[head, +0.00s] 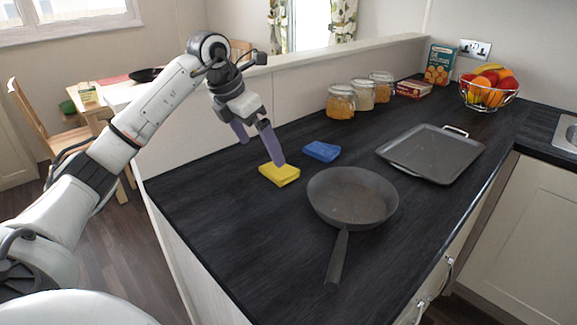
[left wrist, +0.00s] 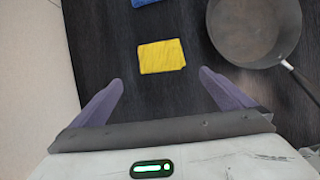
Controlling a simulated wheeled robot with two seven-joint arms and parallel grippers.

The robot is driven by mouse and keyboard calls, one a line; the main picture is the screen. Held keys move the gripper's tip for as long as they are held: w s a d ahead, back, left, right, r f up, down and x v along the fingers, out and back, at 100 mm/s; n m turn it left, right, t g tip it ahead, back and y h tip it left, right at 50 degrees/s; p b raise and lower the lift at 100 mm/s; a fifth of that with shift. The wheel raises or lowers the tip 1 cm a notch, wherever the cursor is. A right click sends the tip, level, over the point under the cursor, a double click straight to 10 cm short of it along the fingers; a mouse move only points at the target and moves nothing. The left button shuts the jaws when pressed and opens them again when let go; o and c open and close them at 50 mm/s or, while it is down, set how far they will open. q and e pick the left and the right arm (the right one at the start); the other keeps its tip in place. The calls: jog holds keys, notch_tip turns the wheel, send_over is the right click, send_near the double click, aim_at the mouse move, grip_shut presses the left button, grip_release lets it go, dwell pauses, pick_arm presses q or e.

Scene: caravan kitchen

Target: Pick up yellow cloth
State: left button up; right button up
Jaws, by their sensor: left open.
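The yellow cloth (head: 279,175) lies folded on the dark worktop, left of the frying pan. In the left wrist view the yellow cloth (left wrist: 162,56) lies beyond the fingertips, roughly centred between them. My left gripper (head: 262,145) is open and empty, above the worktop by the cloth. One fingertip overlaps the cloth in the head view; I cannot tell the exact height. Its two purple fingers stand wide apart in the left wrist view (left wrist: 160,82). My right gripper is not in view.
A blue cloth (head: 322,151) lies just behind the yellow one. A frying pan (head: 352,196) sits to its right, handle towards the front. A tray (head: 431,153), glass jars (head: 341,103) and a fruit basket (head: 489,92) stand farther back. The front-left worktop is clear.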

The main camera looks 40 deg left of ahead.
aim_at(274, 169)
pick_arm(q)
jog(key=x, duration=0.5)
jog(key=p+x, duration=0.1)
jog(key=x, duration=0.2)
jog(key=shift+w+d+f, duration=0.2)
jog(key=shift+w+d, duration=0.1)
jog(key=shift+w, duration=0.1)
jog(key=shift+c, duration=0.3)
jog(key=c, duration=1.1)
